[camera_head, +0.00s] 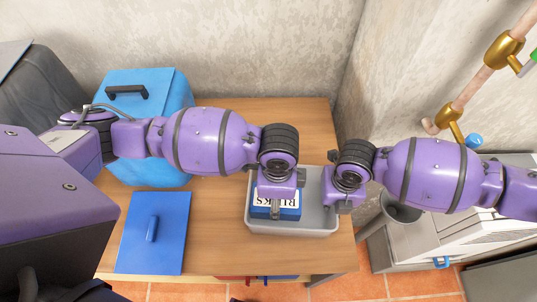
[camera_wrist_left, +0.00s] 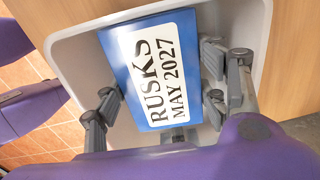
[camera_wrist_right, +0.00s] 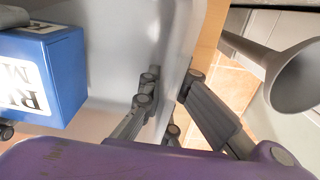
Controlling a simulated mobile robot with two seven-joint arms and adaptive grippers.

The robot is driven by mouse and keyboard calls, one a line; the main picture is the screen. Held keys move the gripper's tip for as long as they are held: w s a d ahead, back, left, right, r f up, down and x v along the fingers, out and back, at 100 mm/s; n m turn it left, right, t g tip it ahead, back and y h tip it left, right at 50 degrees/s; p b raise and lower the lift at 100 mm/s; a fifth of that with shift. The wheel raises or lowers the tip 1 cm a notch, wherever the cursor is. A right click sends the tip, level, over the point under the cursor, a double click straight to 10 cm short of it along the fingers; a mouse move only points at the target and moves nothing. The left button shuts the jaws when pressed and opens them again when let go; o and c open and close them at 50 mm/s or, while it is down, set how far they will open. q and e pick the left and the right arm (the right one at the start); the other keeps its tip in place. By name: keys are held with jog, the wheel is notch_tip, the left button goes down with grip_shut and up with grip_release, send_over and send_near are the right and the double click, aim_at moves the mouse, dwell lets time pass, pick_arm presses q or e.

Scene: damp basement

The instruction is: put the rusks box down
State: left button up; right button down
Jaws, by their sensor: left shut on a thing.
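The rusks box (camera_head: 283,209), blue with a white label, is inside the grey bin (camera_head: 334,218) on the wooden table. My left gripper (camera_head: 275,207) reaches down into the bin. In the left wrist view its fingers (camera_wrist_left: 158,92) are shut on the sides of the rusks box (camera_wrist_left: 130,62), label facing up. Whether the box touches the bin's floor is hard to tell. My right gripper (camera_head: 333,203) is at the bin's right wall. In the right wrist view its fingers (camera_wrist_right: 170,88) are apart, one on each side of the wall; whether they press on it is unclear.
A blue case with a black handle (camera_head: 150,84) stands at the table's back left. A blue lid-like panel (camera_head: 152,232) lies at the front left. A grey funnel-shaped thing (camera_head: 401,207) is right of the bin. Wooden tabletop (camera_head: 215,235) between panel and bin is bare.

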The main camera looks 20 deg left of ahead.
pick_arm(q)
jog(key=d, duration=0.1)
jog(key=w+d, duration=0.1)
jog(key=d, duration=0.1)
jog(key=shift+w+d+r, duration=0.15)
jog(key=shift+w+d, duration=0.1)
jog(key=shift+d, duration=0.1)
jog(key=shift+d+f, duration=0.15)
jog(key=shift+f, duration=0.45)
jog(key=shift+f, duration=0.15)
jog(key=o, duration=1.4)
jog(key=shift+c, duration=0.2)
notch_tip(320, 180, up, 12)
